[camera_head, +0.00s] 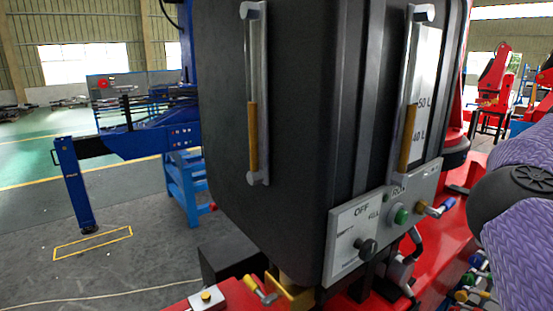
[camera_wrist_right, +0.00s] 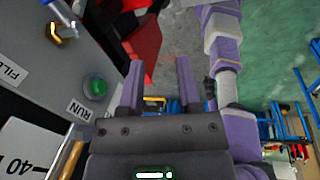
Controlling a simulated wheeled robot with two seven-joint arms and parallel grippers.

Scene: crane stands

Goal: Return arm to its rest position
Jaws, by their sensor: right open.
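My right arm (camera_head: 520,190), purple with a dark joint, fills the right edge of the head view. Its gripper is outside that view. In the right wrist view my right gripper (camera_wrist_right: 160,84) has its two purple fingers apart, with nothing between them. It is beside the control panel (camera_wrist_right: 62,60) of the black tank and apart from it. The panel has a green button (camera_wrist_right: 96,88) by the RUN label. In the head view the panel (camera_head: 350,240) also shows a black knob (camera_head: 367,248). My left gripper is not in view.
A blue crane stand (camera_head: 130,142) is behind at left. Open grey floor (camera_head: 150,205) lies at left.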

